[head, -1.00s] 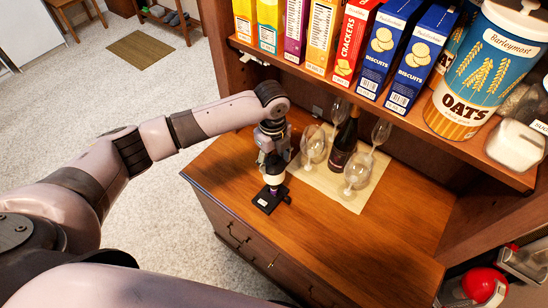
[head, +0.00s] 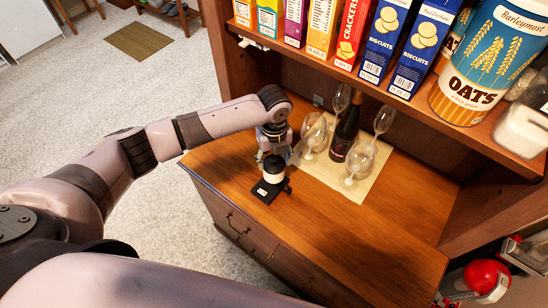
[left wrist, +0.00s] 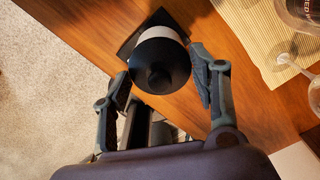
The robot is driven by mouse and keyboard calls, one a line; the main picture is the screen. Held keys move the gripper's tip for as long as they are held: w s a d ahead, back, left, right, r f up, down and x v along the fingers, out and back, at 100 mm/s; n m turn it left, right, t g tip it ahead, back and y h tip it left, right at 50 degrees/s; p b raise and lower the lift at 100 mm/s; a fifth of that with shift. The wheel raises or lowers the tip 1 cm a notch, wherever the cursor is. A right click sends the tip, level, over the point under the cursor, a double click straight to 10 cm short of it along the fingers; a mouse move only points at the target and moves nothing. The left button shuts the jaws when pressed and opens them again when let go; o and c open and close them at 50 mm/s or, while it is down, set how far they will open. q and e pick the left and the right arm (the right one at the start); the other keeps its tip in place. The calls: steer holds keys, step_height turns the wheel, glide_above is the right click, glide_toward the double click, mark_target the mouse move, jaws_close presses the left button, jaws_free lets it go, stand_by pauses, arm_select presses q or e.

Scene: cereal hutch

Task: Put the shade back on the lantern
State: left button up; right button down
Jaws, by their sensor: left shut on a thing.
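The white lantern shade (head: 274,171) is upright over the lantern's black square base (head: 268,191) near the left end of the wooden counter. In the left wrist view the shade (left wrist: 137,54) shows from above as a white ring with a dark top, and a corner of the base (left wrist: 128,46) sticks out behind it. My left gripper (head: 274,153) comes down from above and is shut on the shade, with one finger on each side (left wrist: 160,76). Whether the shade is fully seated on the base cannot be told. My right gripper is not in view.
A pale mat (head: 326,178) with a dark bottle (head: 343,138) and several glasses (head: 359,160) is just right of the lantern. A shelf (head: 440,113) with boxes and an oats canister (head: 490,62) overhangs the counter. The counter's front right (head: 385,235) is clear.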

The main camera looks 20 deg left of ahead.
arm_select(q)
steer(key=shift+f, duration=0.1)
stand_by(0.7)
steer(key=shift+p, duration=0.55)
steer(key=shift+f, duration=0.2)
steer(key=shift+f+b, duration=0.6)
steer(key=shift+f, duration=0.3)
steer(key=shift+f, duration=0.4)
steer(key=shift+f, duration=0.4)
stand_by(0.4)
steer(key=o, duration=1.4)
steer(key=shift+c, duration=0.2)
steer(key=shift+o, duration=0.4)
